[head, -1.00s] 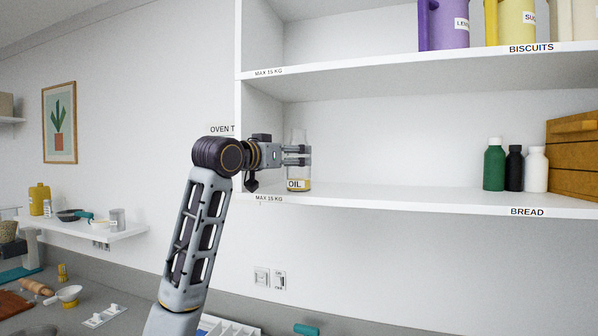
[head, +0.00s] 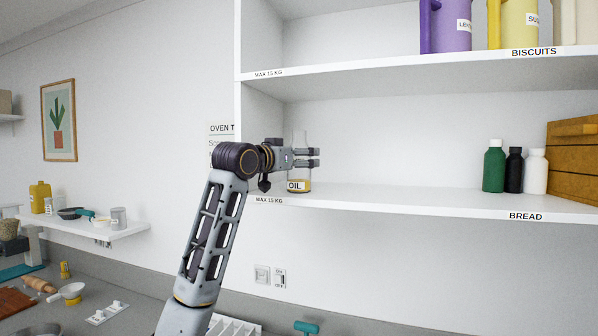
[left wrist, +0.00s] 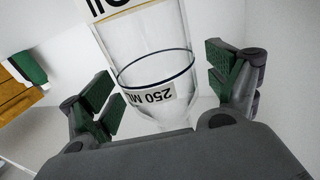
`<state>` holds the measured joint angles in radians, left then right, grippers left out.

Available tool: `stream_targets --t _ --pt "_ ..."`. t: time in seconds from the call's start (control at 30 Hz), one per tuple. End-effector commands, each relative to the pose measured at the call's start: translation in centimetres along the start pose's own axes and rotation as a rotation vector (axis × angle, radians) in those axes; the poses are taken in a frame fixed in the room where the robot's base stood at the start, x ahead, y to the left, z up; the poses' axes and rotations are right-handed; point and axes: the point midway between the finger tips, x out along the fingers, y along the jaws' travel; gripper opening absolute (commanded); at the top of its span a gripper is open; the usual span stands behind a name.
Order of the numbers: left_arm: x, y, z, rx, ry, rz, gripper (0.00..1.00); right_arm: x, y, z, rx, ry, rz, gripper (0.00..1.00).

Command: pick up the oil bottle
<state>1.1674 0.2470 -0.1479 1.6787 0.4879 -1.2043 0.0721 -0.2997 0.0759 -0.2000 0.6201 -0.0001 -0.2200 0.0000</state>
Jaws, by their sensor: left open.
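The oil bottle (head: 299,185) is clear glass with a white OIL label and stands upright at the left end of the lower shelf. My left gripper (head: 315,158) is level with its upper half and covers part of it in the head view; the fingertips show just past the bottle's right side. In the left wrist view the bottle (left wrist: 152,60) fills the middle, with a 250 ML label, between the spread green-padded fingers of the left gripper (left wrist: 160,85). Gaps show on both sides, so the gripper is open. My right gripper is out of view.
The shelf (head: 400,198) has a side wall close left of the bottle and a shelf board (head: 400,67) above. Green (head: 494,168), black (head: 514,170) and white (head: 535,171) bottles and a wooden box (head: 573,160) stand right. The shelf between is clear.

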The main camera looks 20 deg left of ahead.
Motion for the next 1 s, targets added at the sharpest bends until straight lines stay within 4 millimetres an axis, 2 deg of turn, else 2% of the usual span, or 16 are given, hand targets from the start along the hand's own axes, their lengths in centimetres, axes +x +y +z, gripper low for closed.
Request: stream_targets --t 0.2,0.63,1.0 --pt "0.84 0.01 -0.03 0.001 0.0 0.0 0.89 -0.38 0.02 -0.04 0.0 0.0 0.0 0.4" --pt "0.83 -0.01 0.05 0.001 0.0 -0.001 0.89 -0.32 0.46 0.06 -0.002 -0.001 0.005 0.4" --pt "0.83 -0.01 0.04 0.001 0.0 -0.001 0.41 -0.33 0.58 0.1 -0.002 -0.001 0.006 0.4"
